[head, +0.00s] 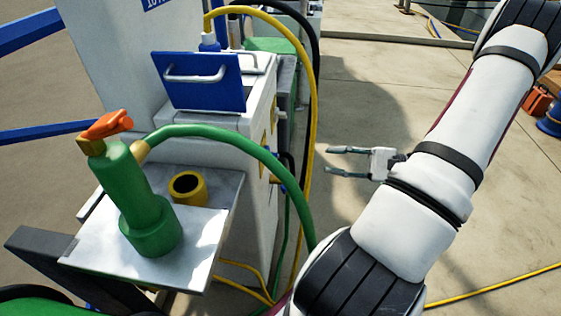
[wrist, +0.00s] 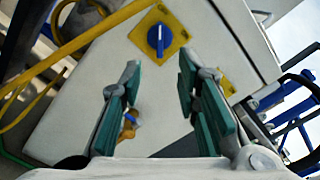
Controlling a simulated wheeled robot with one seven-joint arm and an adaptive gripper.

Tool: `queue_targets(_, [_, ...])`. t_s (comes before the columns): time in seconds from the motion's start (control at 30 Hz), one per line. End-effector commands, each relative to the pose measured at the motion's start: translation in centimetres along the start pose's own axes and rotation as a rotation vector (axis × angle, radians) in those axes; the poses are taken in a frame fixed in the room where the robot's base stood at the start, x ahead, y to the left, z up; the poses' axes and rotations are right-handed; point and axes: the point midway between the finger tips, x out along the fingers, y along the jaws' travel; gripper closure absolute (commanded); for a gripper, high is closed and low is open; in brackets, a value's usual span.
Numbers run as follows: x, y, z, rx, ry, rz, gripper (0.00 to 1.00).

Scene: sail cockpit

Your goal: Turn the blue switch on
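The blue switch (wrist: 158,38) is a round rotary knob on a square yellow plate, set on a pale cabinet panel in the wrist view. Its raised grip stands roughly upright in that picture. My gripper (wrist: 160,66) is open and empty, its two green-padded fingers apart, with the switch beyond the fingertips and between their lines. Nothing touches the switch. In the head view my gripper (head: 333,161) points left toward the cabinet's side, with a visible gap. There the switch's face is turned away and cannot be made out clearly.
Yellow hoses (head: 315,90) and a green hose (head: 225,138) hang beside the cabinet (head: 250,205). A smaller blue and yellow fitting (wrist: 130,122) sits lower on the panel. A green bottle-like device (head: 145,205) stands on a metal shelf. Concrete floor lies open behind my gripper.

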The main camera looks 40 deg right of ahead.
Motion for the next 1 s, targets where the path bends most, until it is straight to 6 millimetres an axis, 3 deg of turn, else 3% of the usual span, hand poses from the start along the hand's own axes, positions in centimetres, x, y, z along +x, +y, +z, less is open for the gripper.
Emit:
queue_targets(0.17, [2.3,0.1,0.1,0.0,-0.004,0.003,0.7])
queue_targets(0.6, [10.6,0.1,0.1,0.0,-0.004,0.006,0.7])
queue_targets(0.8, [12.8,0.1,0.1,-0.001,-0.002,0.005,0.7])
queue_targets(1.0, [13.6,0.1,0.1,0.0,0.0,0.005,0.7])
